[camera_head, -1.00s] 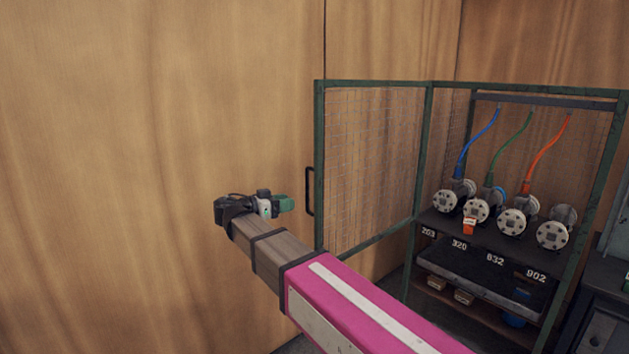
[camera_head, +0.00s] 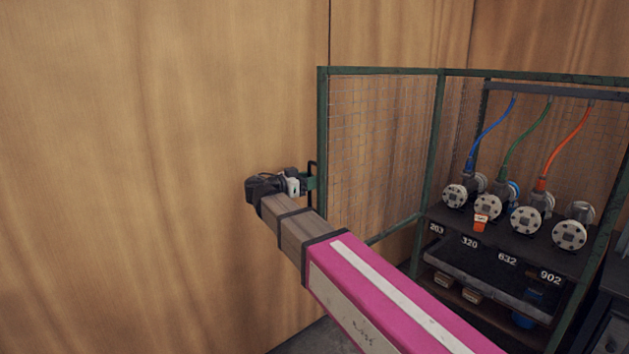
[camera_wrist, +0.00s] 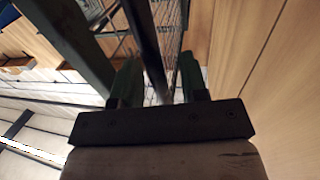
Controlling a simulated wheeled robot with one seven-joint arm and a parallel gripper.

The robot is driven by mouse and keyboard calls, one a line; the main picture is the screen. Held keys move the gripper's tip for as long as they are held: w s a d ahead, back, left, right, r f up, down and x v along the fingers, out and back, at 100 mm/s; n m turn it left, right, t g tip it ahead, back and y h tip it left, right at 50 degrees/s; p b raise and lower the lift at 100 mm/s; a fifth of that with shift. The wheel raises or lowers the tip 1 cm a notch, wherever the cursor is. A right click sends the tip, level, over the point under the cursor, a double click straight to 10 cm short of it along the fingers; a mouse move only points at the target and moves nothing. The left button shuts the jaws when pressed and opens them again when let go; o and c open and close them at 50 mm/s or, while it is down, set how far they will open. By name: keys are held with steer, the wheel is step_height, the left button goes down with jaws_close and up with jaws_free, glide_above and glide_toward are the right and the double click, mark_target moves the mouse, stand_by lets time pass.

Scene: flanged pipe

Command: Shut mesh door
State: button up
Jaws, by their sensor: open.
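The mesh door (camera_head: 380,150) has a green frame and stands swung open to the left of the pipe cabinet. Its dark handle (camera_head: 312,168) is on the door's outer left edge. My gripper (camera_head: 308,182) is at this handle, its green fingers partly covering it. In the wrist view the gripper (camera_wrist: 157,80) is open, and the dark handle bar (camera_wrist: 145,45) runs between its two green fingers. I cannot tell whether either finger touches the bar. The door's mesh (camera_wrist: 172,30) shows beyond the bar.
The cabinet holds several flanged pipes (camera_head: 526,220) on a dark shelf, with blue, green and orange hoses above. Number labels sit below the pipes. A wooden wall (camera_head: 150,150) stands behind my arm. A dark unit (camera_head: 608,290) stands at the right.

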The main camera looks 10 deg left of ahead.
steer(key=shift+x, duration=0.8)
steer(key=shift+c, duration=0.3)
jaws_close()
